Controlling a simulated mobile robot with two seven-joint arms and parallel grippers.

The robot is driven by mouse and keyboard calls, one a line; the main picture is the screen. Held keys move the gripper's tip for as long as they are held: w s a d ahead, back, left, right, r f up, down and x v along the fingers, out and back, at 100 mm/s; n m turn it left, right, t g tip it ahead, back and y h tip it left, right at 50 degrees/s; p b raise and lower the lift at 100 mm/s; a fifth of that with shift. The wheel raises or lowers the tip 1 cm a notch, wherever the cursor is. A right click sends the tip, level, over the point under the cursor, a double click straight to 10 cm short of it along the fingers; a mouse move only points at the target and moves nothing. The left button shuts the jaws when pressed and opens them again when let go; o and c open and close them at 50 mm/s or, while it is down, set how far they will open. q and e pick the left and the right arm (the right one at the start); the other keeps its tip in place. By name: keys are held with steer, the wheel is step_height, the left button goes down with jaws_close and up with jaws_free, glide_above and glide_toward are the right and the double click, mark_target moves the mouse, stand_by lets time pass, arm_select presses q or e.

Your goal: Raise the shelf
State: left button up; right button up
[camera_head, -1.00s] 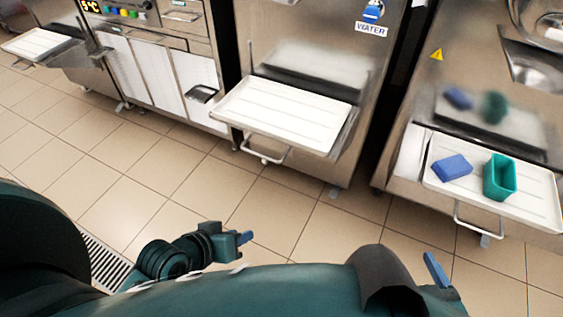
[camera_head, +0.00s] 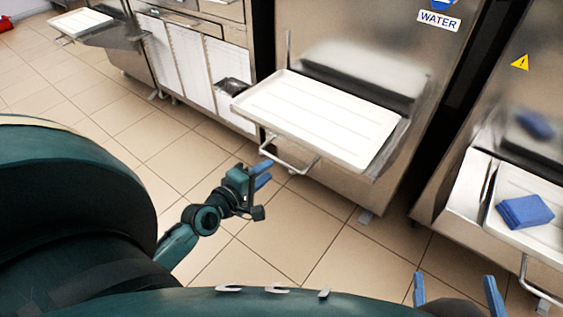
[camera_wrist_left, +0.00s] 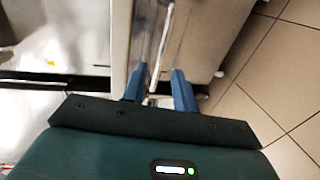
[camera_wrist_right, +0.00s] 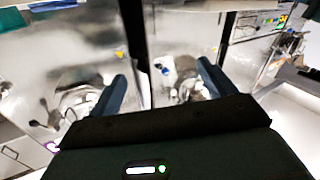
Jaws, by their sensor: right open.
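The white shelf (camera_head: 320,115) juts out, empty, from the front of the middle freezer. Its metal loop handle (camera_head: 290,158) hangs at the front edge. My left gripper (camera_head: 264,173) is just left of and slightly below the handle in the head view; it looks apart from the handle. In the left wrist view its blue fingers (camera_wrist_left: 159,88) are spread, with a thin bright bar visible beyond and between them. My right gripper (camera_head: 456,293) is open and empty at the bottom right, low and away from the shelf. In the right wrist view its fingers (camera_wrist_right: 160,88) are wide apart.
The right freezer's shelf (camera_head: 545,240) carries a blue block (camera_head: 525,211) and has its own handle (camera_head: 535,283). A white-panelled cabinet (camera_head: 195,65) stands left of the middle freezer. Another white shelf (camera_head: 80,22) is farther left. The tiled floor (camera_head: 290,240) before the freezers is clear.

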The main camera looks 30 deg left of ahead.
mark_target(279, 162)
arm_select(q)
steer(key=b+x, duration=0.1)
steer(key=x, duration=0.6)
steer(key=shift+d, duration=0.1)
arm_select(e)
steer(key=shift+s+a+n+t+y, duration=0.1)
steer(key=shift+a+n+t+y, duration=0.3)
steer(key=shift+y, duration=0.1)
arm_select(q)
steer(key=shift+c, duration=0.6)
jaws_close()
